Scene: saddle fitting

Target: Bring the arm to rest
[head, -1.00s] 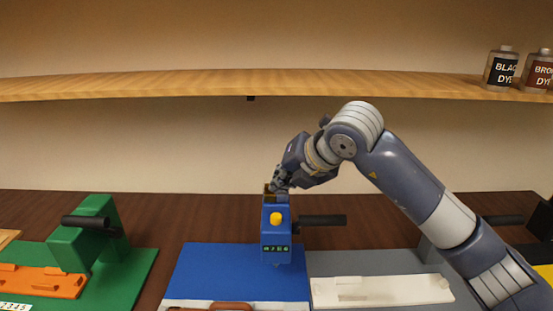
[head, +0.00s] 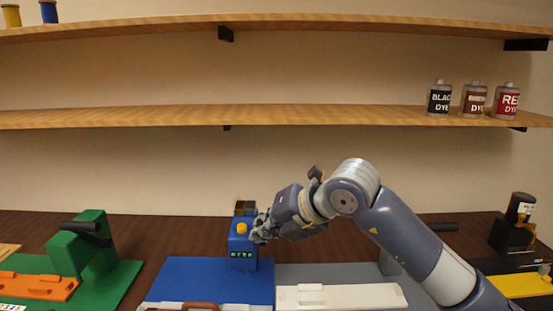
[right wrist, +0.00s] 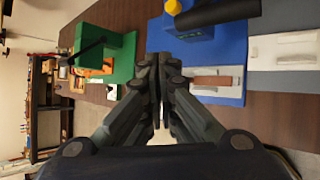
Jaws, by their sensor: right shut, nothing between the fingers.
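My right arm comes in from the right in the head view. Its gripper (head: 258,232) is beside the blue press (head: 242,256), overlapping its right side in the picture; I cannot tell whether they touch. In the right wrist view the fingers of the right gripper (right wrist: 158,65) are together with nothing between them. The blue press has a yellow button (head: 242,228) and stands on a blue mat (head: 190,280). My left gripper is not in view.
A green press (head: 95,240) with an orange fixture (head: 40,287) stands at the left. A white fixture (head: 340,296) lies on a grey base beside the blue mat. Dye bottles (head: 473,98) stand on a shelf (head: 300,116) above the bench.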

